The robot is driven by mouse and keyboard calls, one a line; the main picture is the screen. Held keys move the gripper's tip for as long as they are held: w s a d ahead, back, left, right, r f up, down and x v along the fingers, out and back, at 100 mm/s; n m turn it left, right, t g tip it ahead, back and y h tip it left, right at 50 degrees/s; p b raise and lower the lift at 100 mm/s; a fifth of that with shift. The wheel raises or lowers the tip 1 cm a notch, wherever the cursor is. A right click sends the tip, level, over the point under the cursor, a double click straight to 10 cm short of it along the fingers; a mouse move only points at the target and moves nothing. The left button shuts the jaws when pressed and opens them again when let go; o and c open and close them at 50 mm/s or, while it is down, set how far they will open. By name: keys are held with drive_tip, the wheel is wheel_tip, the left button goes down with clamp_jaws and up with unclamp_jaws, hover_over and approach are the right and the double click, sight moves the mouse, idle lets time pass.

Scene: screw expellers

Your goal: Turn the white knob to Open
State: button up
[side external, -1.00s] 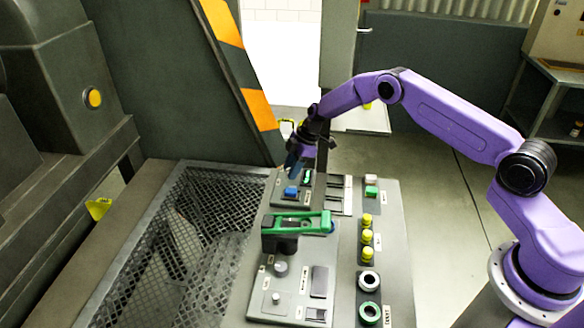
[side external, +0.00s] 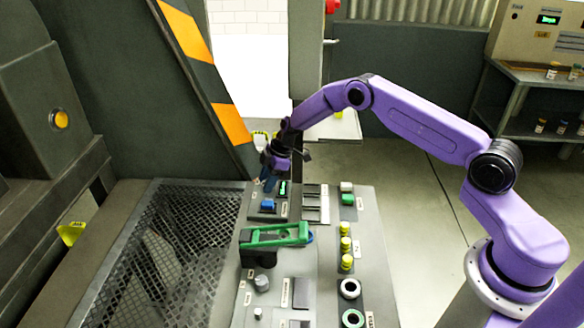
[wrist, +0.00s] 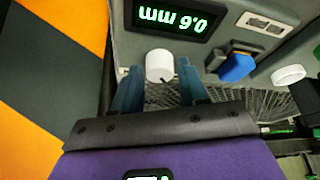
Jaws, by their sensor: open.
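The white knob (wrist: 159,65) shows in the wrist view on the grey panel, just beside a black display with green characters. My gripper (wrist: 160,76) is open, with one blue finger to the left of the knob and one to the right. Small gaps show between the fingers and the knob; whether either finger touches it is unclear. In the side view my gripper (side external: 270,181) points down at the far left part of the control panel (side external: 275,278), and the knob is hidden there. No Open label is readable.
A blue switch (wrist: 237,67) lies right of the knob, with another white round part (wrist: 288,75) farther right. In the side view, a green lever (side external: 278,234) and several yellow buttons (side external: 346,245) stand nearer on the panels. A mesh grate (side external: 180,265) lies to the left.

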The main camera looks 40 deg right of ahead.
drive_tip(key=m+t, duration=0.1)
drive_tip(key=m, duration=0.2)
drive_tip(key=shift+s+a+m+h, duration=0.1)
drive_tip(key=shift+m+h, duration=0.2)
drive_tip(key=shift+h, duration=0.1)
drive_tip(key=m+t+h, duration=0.1)
drive_tip(key=m, duration=0.2)
drive_tip(key=shift+a+m, duration=0.1)
drive_tip(key=shift+m, duration=0.3)
drive_tip(key=shift+m+h, duration=0.7)
drive_tip(key=shift+m, duration=0.7)
drive_tip(key=shift+a+m, duration=0.1)
drive_tip(key=shift+m, duration=0.4)
drive_tip(key=shift+m+h, duration=0.6)
drive_tip(key=shift+m, duration=0.4)
drive_tip(key=shift+a+m+h, duration=0.1)
drive_tip(key=shift+m+h, duration=0.2)
drive_tip(key=shift+m, duration=0.5)
drive_tip(key=v, duration=1.7)
drive_tip(key=s+a+r+n, duration=0.2)
drive_tip(key=s+r, duration=0.1)
drive_tip(key=s, duration=0.5)
drive_tip(key=s+a+r+n+g, duration=0.1)
drive_tip(key=s+a+r+n, duration=0.1)
drive_tip(key=s, duration=0.6)
drive_tip(key=shift+s+a+r+n+y, duration=0.2)
drive_tip(key=shift+a+r+n+y, duration=0.15)
drive_tip(key=shift+r+n, duration=0.4)
